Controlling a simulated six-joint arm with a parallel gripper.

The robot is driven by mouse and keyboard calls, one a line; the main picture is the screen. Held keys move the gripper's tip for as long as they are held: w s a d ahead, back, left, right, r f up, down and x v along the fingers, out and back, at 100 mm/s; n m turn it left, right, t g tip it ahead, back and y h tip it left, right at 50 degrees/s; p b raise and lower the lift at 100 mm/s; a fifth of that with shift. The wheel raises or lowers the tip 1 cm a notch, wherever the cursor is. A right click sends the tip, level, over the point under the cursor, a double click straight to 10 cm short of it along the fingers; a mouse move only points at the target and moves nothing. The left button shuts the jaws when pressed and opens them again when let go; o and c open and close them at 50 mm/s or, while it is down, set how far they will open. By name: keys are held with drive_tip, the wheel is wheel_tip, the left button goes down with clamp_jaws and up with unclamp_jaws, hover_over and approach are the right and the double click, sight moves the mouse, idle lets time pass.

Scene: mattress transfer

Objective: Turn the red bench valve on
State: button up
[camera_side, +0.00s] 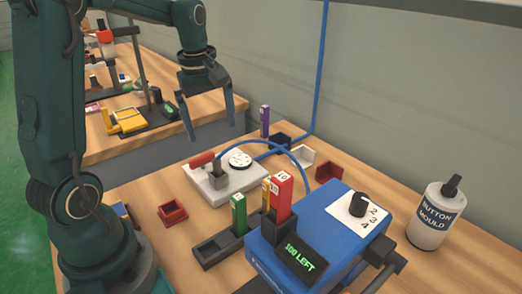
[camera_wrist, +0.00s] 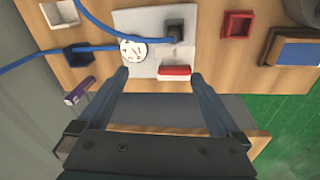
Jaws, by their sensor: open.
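The red valve handle (camera_side: 202,160) sits on a pale plate (camera_side: 240,182) with a grey valve body (camera_side: 218,178) and a round white gauge (camera_side: 240,159). A blue hose joins the valve area. My gripper (camera_side: 211,132) is open and empty, pointing down above the bench near the handle. In the wrist view, the red handle (camera_wrist: 174,71) shows between and just beyond my fingertips (camera_wrist: 160,74), nearer the right one. The handle lies crosswise there, with the gauge (camera_wrist: 133,50) to its left. I cannot tell contact, but none is visible.
A blue machine (camera_side: 300,245) with a dial and "100 LEFT" display stands at front right. Small red trays and a "BUTTON MOULD" bottle (camera_side: 436,215) are around. A purple block (camera_side: 265,121) stands behind.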

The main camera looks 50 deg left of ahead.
drive_tip(key=n+g, duration=0.1)
drive_tip(key=n, duration=0.1)
hover_over(202, 156)
drive_tip(key=shift+h, duration=0.4)
wheel_tip(202, 156, down, 5)
drive_tip(key=shift+f, duration=2.4)
drive_tip(key=c, duration=1.1)
drive_tip(key=shift+c, duration=0.2)
